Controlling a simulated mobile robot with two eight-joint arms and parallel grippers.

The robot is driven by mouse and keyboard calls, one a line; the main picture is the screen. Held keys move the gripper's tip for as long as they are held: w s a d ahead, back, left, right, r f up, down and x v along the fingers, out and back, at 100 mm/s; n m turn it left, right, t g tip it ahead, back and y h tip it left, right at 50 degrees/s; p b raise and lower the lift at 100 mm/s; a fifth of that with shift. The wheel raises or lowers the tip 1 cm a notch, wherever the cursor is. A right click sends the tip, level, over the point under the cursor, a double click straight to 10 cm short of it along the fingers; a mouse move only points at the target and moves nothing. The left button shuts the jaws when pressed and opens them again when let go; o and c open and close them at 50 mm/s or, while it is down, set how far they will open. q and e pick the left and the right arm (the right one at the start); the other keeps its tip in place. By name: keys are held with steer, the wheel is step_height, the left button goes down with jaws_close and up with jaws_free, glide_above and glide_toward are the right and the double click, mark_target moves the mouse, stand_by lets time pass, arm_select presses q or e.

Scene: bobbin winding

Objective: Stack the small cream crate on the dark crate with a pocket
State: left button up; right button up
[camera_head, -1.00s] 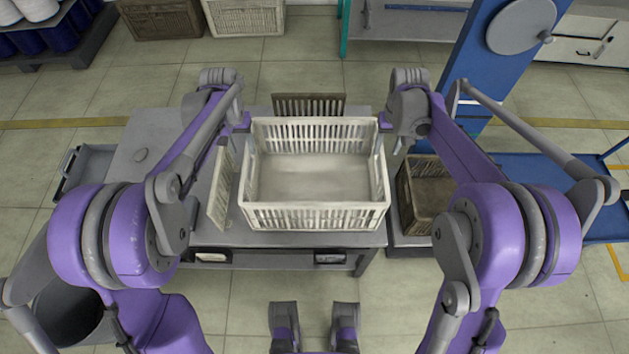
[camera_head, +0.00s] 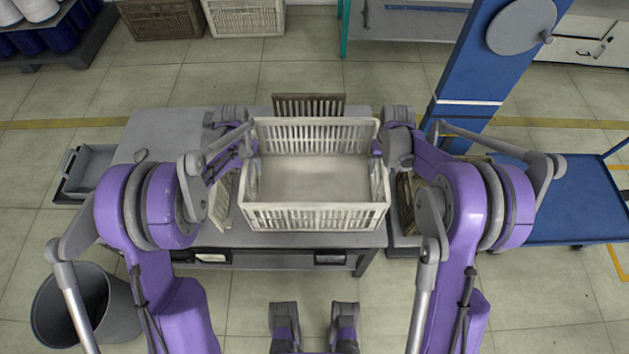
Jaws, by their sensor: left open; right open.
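A cream slatted crate (camera_head: 315,216), open at the top and empty, sits upright at the middle of the grey table. My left gripper (camera_head: 248,146) is open at its left wall. My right gripper (camera_head: 378,148) is open at its right wall. I cannot tell whether the fingers touch the walls. A dark brown crate (camera_head: 405,200) stands low to the right of the table, mostly hidden by my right arm; no pocket can be made out. A dark slatted panel (camera_head: 308,103) shows behind the cream crate.
A cream slatted piece (camera_head: 222,205) leans left of the crate, partly hidden. A grey bin (camera_head: 85,305), a grey tray (camera_head: 90,170), a blue cart (camera_head: 575,200) and a blue column (camera_head: 485,80) stand around.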

arm_select(q)
jaws_close()
arm_select(e)
jaws_close()
stand_by(1.2)
